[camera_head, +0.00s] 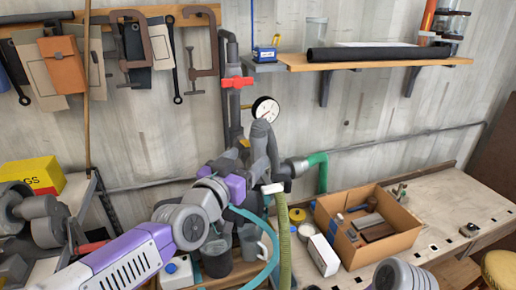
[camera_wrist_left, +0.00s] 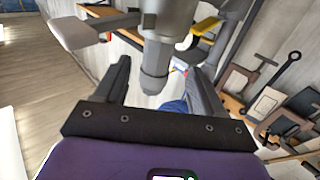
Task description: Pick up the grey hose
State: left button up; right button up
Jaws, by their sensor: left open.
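The grey hose (camera_head: 262,138) shows in the head view as a thick dark grey curved piece just below the round gauge, in front of the wall pipes. In the left wrist view a grey cylindrical piece (camera_wrist_left: 155,58), which looks like the same hose, hangs between the two fingers. My left gripper (camera_head: 246,158) is at the hose, partly hidden among the grey pipes. In the left wrist view my left gripper (camera_wrist_left: 158,80) is open, with its fingers apart on either side of the grey piece. I cannot tell whether either finger touches it. My right gripper is not in view.
A green hose (camera_head: 319,172), an olive hose (camera_head: 283,240) and a teal hose hang close by. A red-handled valve (camera_head: 237,82) and gauge (camera_head: 265,110) are on the wall. A cardboard box (camera_head: 400,236) of items stands on the bench; a shelf (camera_head: 375,58) is above.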

aim_at(254, 153)
pick_arm(q)
jog(key=shift+w+d, duration=0.5)
jog(key=p+x, duration=0.1)
jog(key=x, duration=0.3)
jog(key=shift+w+d, duration=0.15)
jog(key=shift+w, duration=0.05)
jog(key=c, duration=1.1)
jog(key=shift+c, duration=0.3)
jog(key=shift+r, duration=0.1)
